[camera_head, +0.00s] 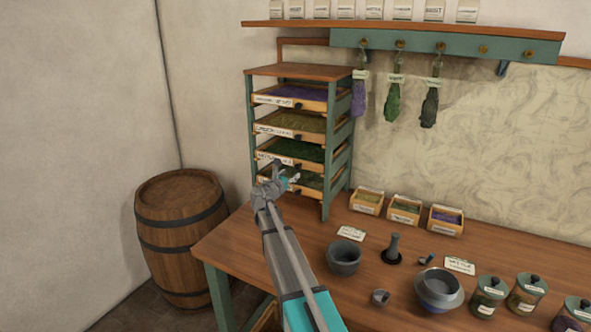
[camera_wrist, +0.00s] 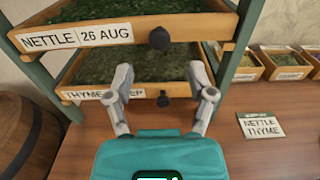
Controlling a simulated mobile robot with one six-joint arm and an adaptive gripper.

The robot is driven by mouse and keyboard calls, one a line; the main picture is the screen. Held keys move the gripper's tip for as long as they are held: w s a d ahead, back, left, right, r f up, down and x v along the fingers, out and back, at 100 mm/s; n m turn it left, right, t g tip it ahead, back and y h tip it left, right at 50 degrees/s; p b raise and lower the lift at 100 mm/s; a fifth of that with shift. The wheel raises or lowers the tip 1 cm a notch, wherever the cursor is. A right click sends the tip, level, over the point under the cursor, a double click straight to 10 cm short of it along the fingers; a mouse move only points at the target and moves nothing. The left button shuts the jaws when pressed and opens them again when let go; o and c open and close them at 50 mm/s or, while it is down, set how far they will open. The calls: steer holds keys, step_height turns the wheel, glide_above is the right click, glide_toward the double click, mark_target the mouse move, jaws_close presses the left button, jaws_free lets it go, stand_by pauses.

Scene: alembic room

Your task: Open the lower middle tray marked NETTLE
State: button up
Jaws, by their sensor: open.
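A teal-posted drying rack (camera_head: 332,170) holds a column of trays in the head view. The tray marked NETTLE 26 AUG (camera_wrist: 90,36) shows large at the top of the wrist view, with dark green leaves inside and a dark round knob (camera_wrist: 159,38) on its wooden front. In the head view the NETTLE tray (camera_head: 275,158) is third from the top. Below it is the tray marked THYME (camera_wrist: 95,95), with its own dark knob (camera_wrist: 164,99). My gripper (camera_wrist: 160,72) is open and empty, its fingers apart just below the NETTLE knob in the picture. Contact is not visible.
The wooden table (camera_head: 245,245) carries small herb boxes (camera_head: 404,209), a mortar (camera_head: 344,257), jars (camera_head: 488,296) and a NETTLE THYME card (camera_wrist: 261,125). A barrel (camera_head: 180,235) stands left of the table. Herb bundles (camera_head: 394,100) hang right of the rack.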

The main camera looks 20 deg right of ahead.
mark_target(297, 168)
steer(key=x, duration=0.6)
steer(key=shift+w+d, duration=0.2)
steer(key=shift+d, duration=0.05)
